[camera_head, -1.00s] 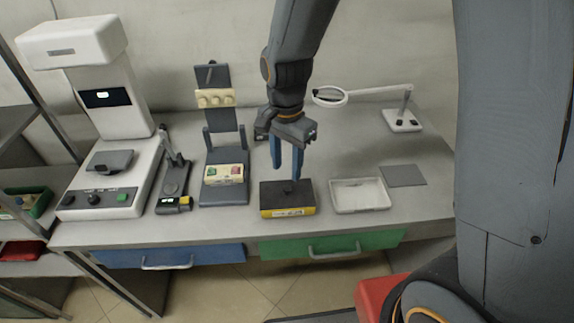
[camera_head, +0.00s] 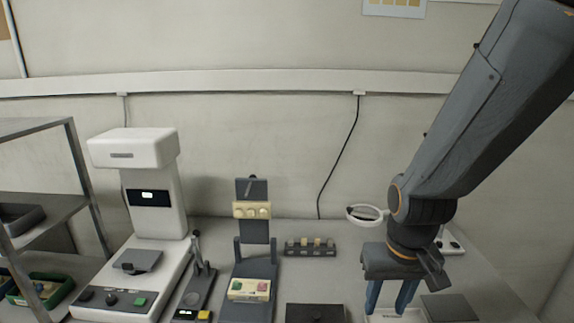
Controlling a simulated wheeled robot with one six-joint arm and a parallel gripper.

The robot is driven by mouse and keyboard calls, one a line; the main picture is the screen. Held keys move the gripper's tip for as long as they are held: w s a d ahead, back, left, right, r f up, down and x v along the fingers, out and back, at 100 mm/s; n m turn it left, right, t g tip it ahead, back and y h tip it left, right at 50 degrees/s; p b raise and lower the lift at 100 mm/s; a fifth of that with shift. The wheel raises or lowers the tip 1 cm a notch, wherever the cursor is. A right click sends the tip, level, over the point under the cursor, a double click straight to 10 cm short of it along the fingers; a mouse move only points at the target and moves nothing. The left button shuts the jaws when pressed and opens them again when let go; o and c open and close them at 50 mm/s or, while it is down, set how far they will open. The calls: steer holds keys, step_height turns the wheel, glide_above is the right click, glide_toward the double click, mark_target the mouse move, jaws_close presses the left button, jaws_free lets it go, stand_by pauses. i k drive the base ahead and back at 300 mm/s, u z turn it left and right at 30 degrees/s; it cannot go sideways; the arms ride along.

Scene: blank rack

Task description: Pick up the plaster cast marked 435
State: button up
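My gripper (camera_head: 390,299) is at the lower right, pointing down with its two blue fingers apart and nothing seen between them. It is over the white tray (camera_head: 394,318), which is mostly cut off by the bottom edge. No mark 435 is readable in this view. A dark rack (camera_head: 310,252) at the back of the bench holds several small pale pieces, too small to read. A cream piece with round knobs (camera_head: 252,210) sits on a dark upright stand, and a cream block with coloured patches (camera_head: 249,289) lies at its foot. I cannot tell which is the cast.
A white column-shaped machine (camera_head: 156,185) stands at left, with a small lever device (camera_head: 198,285) beside it. A black box (camera_head: 315,313) is at front centre. A ring magnifier (camera_head: 366,214) is close behind my gripper. A grey plate (camera_head: 449,307) lies to its right.

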mark_target(249, 292)
steer(key=z, duration=1.35)
steer(key=i, duration=0.45)
steer(key=u, duration=2.8)
